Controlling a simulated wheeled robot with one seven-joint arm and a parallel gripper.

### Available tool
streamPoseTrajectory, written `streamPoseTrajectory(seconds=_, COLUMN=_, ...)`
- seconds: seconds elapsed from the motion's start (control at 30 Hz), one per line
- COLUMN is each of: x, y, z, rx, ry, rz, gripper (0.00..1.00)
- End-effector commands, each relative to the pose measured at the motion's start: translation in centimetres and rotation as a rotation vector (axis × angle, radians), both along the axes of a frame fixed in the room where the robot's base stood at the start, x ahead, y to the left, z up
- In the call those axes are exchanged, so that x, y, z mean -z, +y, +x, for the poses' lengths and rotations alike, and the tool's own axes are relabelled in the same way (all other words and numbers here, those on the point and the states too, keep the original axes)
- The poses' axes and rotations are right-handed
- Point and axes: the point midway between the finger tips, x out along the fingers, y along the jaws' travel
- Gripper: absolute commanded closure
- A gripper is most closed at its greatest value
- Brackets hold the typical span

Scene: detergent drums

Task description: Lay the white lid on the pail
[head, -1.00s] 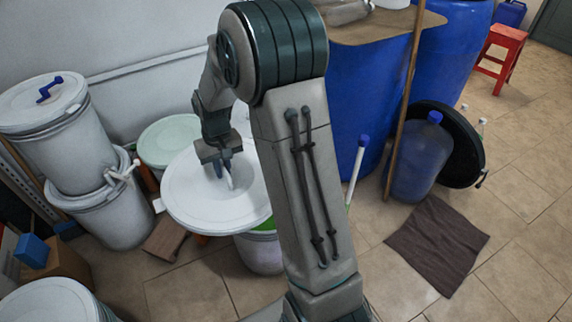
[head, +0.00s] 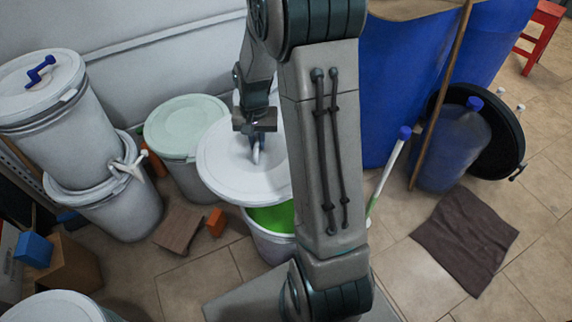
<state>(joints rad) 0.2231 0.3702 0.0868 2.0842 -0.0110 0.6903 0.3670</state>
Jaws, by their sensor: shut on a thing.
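The white lid (head: 228,178) is a wide round disc in the middle of the head view. My gripper (head: 255,148) is shut on the small handle at its middle and holds it up, roughly level. The pail (head: 270,243) stands on the floor below the lid, white outside with bright green at its open top. The lid overlaps the far part of the pail in the picture, and the pail's near rim shows below it. The gap between lid and pail cannot be judged exactly. My arm hides the lid's right side and the pail's right side.
A pail with a pale green lid (head: 187,125) stands behind the lid to the left. Stacked white drums (head: 75,130) stand at far left. A wooden block (head: 178,229) and an orange block (head: 216,222) lie on the floor. Blue barrels (head: 400,80) and a jug (head: 450,145) stand right.

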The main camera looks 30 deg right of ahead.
Motion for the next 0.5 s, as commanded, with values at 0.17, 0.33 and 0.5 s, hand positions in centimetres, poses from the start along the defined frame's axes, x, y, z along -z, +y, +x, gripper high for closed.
streamPoseTrajectory(seconds=0.17, x=4.7, y=-3.9, z=-3.5, rx=0.384, ry=0.007, rz=-0.014, gripper=1.0)
streamPoseTrajectory(seconds=0.33, x=6.5, y=-5.7, z=-5.7, rx=0.614, ry=0.008, rz=-0.02, gripper=1.0)
streamPoseTrajectory(seconds=0.5, x=7.1, y=-6.2, z=-6.4, rx=0.69, ry=0.008, rz=-0.022, gripper=1.0)
